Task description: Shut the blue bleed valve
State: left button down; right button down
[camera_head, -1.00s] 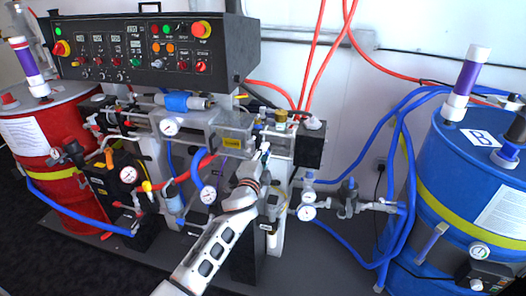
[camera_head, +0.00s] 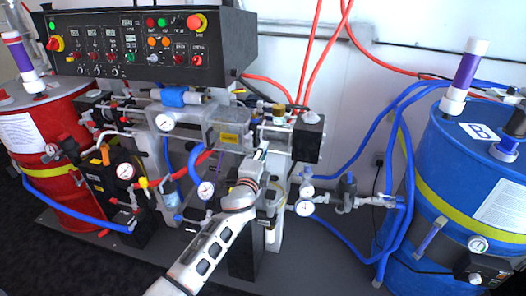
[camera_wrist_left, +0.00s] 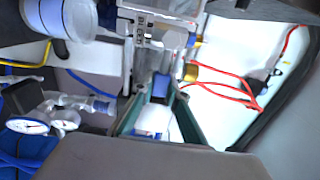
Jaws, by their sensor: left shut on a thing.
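My left gripper (camera_head: 261,153) reaches up from the bottom of the head view to the middle of the machine. In the left wrist view, the green-edged fingers of the left gripper (camera_wrist_left: 160,112) are shut on the blue bleed valve (camera_wrist_left: 160,84), whose small blue handle shows between them. A white part shows nearer the camera, also between the fingers. In the head view the valve is mostly hidden by the gripper, so I cannot tell its exact angle. My right gripper is not in view.
A black control panel (camera_head: 140,40) overhangs the machine. A red drum (camera_head: 62,130) stands left and a blue drum (camera_head: 450,185) right. Blue hoses (camera_head: 392,150) and gauges (camera_head: 304,208) lie close to the right of my arm. Red hoses (camera_head: 312,55) run up the wall behind.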

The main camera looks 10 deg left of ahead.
pick_arm(q)
jog(key=c, duration=2)
grip_release()
jog(key=shift+f, duration=0.1)
jog(key=shift+o, duration=0.2)
jog(key=shift+s, duration=0.1)
jog(key=s, duration=1.2)
jog(key=shift+a, duration=0.25)
jog(key=shift+w, duration=0.1)
jog(key=s+a+f+n+g+h, duration=0.1)
jog(key=s+f+n+g, duration=0.2)
jog(key=s+f+n, duration=0.4)
jog(key=s+a+f+n+g+h, duration=0.1)
jog(key=s+f+n+g, duration=0.3)
jog(key=s+f, duration=1.5)
jog(key=s+a+n, duration=0.1)
jog(key=s+n, duration=0.2)
jog(key=s, duration=0.2)
jog(key=shift+s, duration=0.2)
